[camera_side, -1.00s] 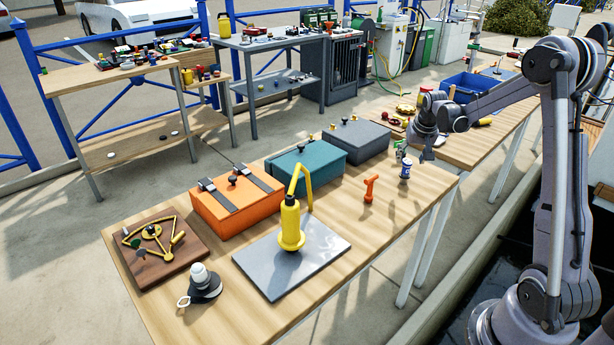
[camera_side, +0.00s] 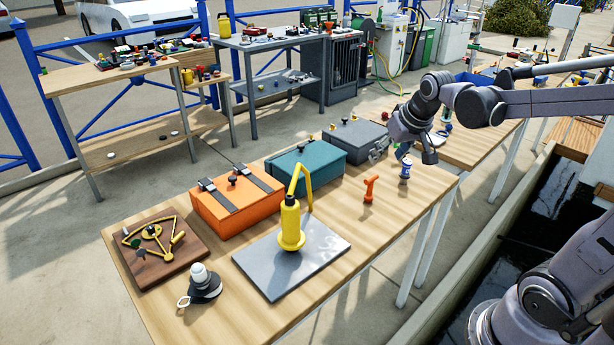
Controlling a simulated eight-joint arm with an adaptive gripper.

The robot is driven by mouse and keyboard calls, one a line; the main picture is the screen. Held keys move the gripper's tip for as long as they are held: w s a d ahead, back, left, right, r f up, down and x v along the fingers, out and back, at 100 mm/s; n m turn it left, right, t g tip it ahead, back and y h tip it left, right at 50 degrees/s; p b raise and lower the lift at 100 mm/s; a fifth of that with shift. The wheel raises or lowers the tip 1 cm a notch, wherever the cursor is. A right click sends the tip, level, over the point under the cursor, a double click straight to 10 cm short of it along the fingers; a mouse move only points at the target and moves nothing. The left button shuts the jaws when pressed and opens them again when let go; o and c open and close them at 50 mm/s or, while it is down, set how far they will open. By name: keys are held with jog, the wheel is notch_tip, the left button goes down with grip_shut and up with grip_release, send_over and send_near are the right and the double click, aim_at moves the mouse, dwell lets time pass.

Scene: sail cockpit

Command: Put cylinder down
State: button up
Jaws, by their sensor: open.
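A small blue and white cylinder (camera_side: 405,169) stands upright on the near wooden table (camera_side: 345,266), close to its right end. My gripper (camera_side: 429,157) is above and slightly right of the cylinder, pointing down. It is open, with nothing seen between its fingers. The fingers look apart from the cylinder, though the exact gap is hard to judge.
An orange flare-like piece (camera_side: 369,189) stands left of the cylinder. Grey (camera_side: 354,138), teal (camera_side: 306,166) and orange (camera_side: 236,203) boxes line the back. A yellow pump (camera_side: 291,224) stands on a grey plate (camera_side: 320,262). Bare wood lies in front of the cylinder.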

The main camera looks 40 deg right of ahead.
jog(key=s+a+f+n+t+y, duration=0.1)
jog(key=s+a+n, duration=0.1)
jog(key=s+a, duration=0.3)
jog(key=s+a+f+n+y, duration=0.1)
jog(key=s+a, duration=0.3)
jog(key=a, duration=0.5)
jog(key=shift+s+a+n+t, duration=0.35)
jog(key=shift+n+t, duration=0.05)
jog(key=shift+n, duration=0.5)
